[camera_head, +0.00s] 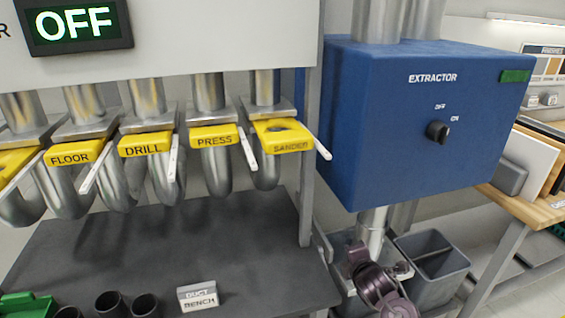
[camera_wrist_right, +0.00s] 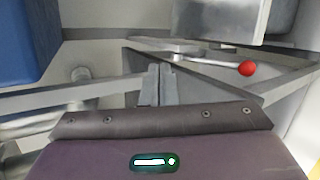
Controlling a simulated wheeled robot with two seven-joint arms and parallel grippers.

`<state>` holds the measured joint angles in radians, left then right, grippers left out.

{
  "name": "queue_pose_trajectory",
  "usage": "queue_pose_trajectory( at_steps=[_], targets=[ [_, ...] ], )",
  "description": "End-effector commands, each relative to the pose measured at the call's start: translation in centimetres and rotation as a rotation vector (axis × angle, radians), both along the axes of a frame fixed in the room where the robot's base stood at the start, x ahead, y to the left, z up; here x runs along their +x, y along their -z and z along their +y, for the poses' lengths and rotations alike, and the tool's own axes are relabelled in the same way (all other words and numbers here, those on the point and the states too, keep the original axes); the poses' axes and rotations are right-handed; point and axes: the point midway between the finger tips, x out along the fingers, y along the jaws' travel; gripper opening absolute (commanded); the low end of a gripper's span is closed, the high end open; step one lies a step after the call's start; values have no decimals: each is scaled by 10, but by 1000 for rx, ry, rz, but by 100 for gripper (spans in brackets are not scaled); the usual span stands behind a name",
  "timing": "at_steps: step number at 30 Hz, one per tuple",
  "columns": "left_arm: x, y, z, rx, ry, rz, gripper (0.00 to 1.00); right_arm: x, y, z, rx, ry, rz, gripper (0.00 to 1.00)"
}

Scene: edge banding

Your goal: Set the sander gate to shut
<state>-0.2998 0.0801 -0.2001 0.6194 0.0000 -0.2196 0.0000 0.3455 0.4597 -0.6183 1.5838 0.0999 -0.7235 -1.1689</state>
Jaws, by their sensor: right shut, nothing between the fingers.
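The sander gate is the yellow plate labelled SANDER (camera_head: 283,136) on the rightmost duct in the head view. It has a dark opening in its top face, and a pale lever (camera_head: 318,146) sticks out at its right side, slanting down to the right. My right gripper (camera_head: 378,277) is low in the head view, below the extractor box and well apart from the gate. In the wrist view its fingers (camera_wrist_right: 153,85) are together with nothing between them. My left gripper is not in view.
The blue extractor box (camera_head: 430,125) with a black knob stands right of the gates. Other yellow gates, PRESS (camera_head: 215,139), DRILL (camera_head: 145,146) and FLOOR (camera_head: 68,157), line up leftward. A grey bin (camera_head: 432,265) stands below. A red-balled rod (camera_wrist_right: 247,69) crosses the wrist view. A display reads OFF.

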Motion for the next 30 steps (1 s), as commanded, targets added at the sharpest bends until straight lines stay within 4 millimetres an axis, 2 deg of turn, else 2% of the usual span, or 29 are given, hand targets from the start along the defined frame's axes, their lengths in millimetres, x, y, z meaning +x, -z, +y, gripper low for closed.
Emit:
queue_pose_trajectory(
  at_steps=[1, 2, 3, 5, 6, 9, 10, 12, 15, 18, 23, 30],
  targets=[
    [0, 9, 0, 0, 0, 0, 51, 6, -57, 18, -118, -91, -100, 0],
    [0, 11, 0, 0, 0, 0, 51, 4, -90, 29, -199, -144, -154, 0],
    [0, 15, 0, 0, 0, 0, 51, -4, -130, 44, -311, -211, -223, 0],
    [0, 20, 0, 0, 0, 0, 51, -23, -183, 65, -479, -300, -322, 0],
    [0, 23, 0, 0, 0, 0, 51, -39, -213, 77, -589, -350, -384, 0],
    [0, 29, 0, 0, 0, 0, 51, -85, -267, 100, -838, -448, -509, 0],
    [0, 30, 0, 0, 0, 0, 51, -98, -279, 104, -901, -468, -539, 0],
    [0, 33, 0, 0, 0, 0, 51, -125, -298, 113, -1028, -507, -595, 0],
    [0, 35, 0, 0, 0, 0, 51, -151, -312, 119, -1147, -540, -641, 0],
    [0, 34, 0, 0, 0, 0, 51, -161, -318, 121, -1200, -553, -660, 0],
    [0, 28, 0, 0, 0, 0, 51, -148, -321, 126, -1206, -555, -662, 0],
    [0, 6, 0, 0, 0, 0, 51, -101, -325, 141, -1204, -555, -661, 0]
  ],
)
